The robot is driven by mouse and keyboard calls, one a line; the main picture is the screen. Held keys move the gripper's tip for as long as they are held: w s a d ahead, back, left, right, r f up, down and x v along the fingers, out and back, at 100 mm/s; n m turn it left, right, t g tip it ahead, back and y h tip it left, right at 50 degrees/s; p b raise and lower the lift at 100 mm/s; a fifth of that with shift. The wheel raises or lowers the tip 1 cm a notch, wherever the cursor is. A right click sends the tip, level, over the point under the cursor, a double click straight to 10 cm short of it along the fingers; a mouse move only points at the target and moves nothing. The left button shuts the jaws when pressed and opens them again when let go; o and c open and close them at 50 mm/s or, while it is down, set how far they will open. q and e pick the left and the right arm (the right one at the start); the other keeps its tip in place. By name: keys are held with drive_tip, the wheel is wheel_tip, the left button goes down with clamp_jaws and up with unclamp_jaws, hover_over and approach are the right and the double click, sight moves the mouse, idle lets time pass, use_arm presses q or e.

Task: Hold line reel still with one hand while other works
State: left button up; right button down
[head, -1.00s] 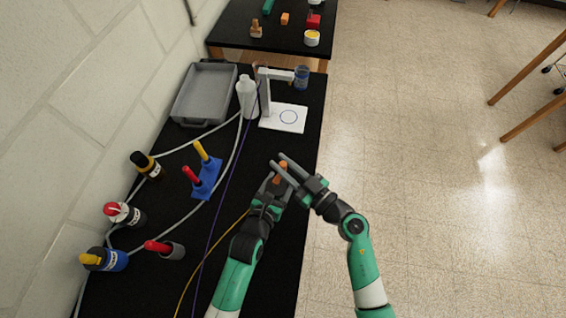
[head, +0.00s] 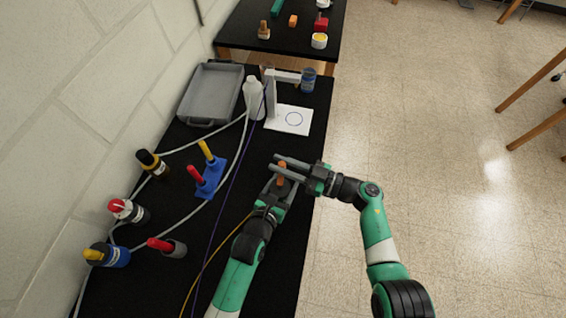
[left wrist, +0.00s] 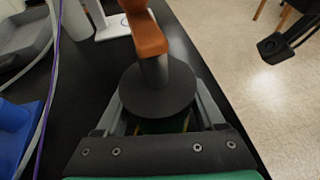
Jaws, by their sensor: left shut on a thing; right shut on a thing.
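The line reel shows best in the left wrist view as a dark grey disc (left wrist: 157,92) with a grey post and an orange handle (left wrist: 146,34) on top. In the head view the orange handle (head: 282,171) shows between the grippers near the table's right edge. My left gripper (head: 280,184) is shut on the reel's body, with one finger on each side of it under the disc. My right gripper (head: 279,165) comes in from the right, above my left one, and is shut on the orange handle. The exact contact is too small to see.
A white bottle (head: 254,99), a stand with a white plate (head: 288,120) and a grey tray (head: 206,92) are farther back. A blue rack (head: 211,178) and several bottles stand at left. Cables and a yellow line (head: 214,258) cross the black table (head: 262,148).

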drive_tip(key=shift+s+f, duration=0.1)
drive_tip(key=c, duration=0.7)
unclamp_jaws()
drive_tip(key=shift+d, duration=0.1)
drive_tip(key=v, duration=1.1)
drive_tip(key=shift+s+d, duration=0.2)
drive_tip(key=shift+d, duration=0.15)
